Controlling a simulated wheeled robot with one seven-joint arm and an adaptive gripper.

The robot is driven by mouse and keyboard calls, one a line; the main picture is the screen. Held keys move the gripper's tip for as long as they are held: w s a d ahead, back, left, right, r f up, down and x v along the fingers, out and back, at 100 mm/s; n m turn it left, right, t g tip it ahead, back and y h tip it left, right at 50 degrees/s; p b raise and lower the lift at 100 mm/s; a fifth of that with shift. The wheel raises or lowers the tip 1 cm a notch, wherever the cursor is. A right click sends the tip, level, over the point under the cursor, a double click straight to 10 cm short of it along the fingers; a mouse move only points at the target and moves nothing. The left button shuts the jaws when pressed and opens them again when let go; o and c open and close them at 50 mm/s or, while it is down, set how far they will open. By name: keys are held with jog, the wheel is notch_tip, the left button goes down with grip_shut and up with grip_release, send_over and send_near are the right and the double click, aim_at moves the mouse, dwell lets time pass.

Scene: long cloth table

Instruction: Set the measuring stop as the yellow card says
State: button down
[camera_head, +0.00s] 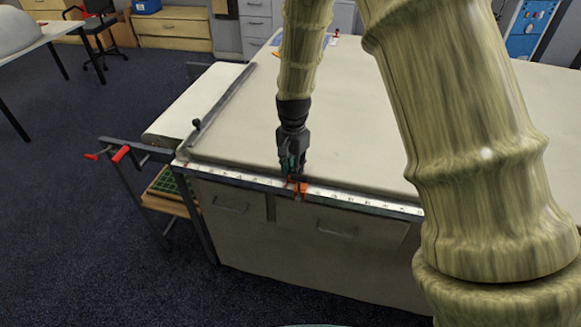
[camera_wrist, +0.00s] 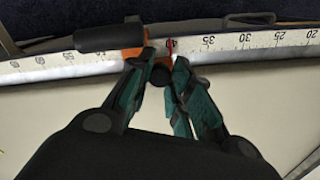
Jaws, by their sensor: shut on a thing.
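The measuring stop (camera_head: 300,189) is an orange block on the white ruler (camera_head: 350,199) along the table's front edge. In the wrist view, the stop (camera_wrist: 133,53) carries a dark cylinder on its left and a thin red pointer (camera_wrist: 170,46) on its right. The ruler (camera_wrist: 225,42) reads 35, 30, 25 and 20 rightward from the pointer. The pointer stands left of 35, about one numbered step away; no number is readable there. My gripper (camera_head: 291,172) reaches down at the stop; in the wrist view its fingers (camera_wrist: 163,66) are shut on a dark round knob (camera_wrist: 160,74). I cannot make out the yellow card.
The cloth table (camera_head: 235,125) is mostly bare. A dark bar (camera_head: 222,97) runs along its left side. Red-tipped handles (camera_head: 121,154) stick out at the front left corner. A small red item (camera_head: 336,34) stands at the far edge. A white table (camera_head: 50,35) is at far left.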

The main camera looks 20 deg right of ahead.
jog(key=c, duration=1.5)
grip_release()
jog(key=shift+r, duration=0.1)
notch_tip(320, 180, up, 12)
jog(key=shift+f, duration=0.1)
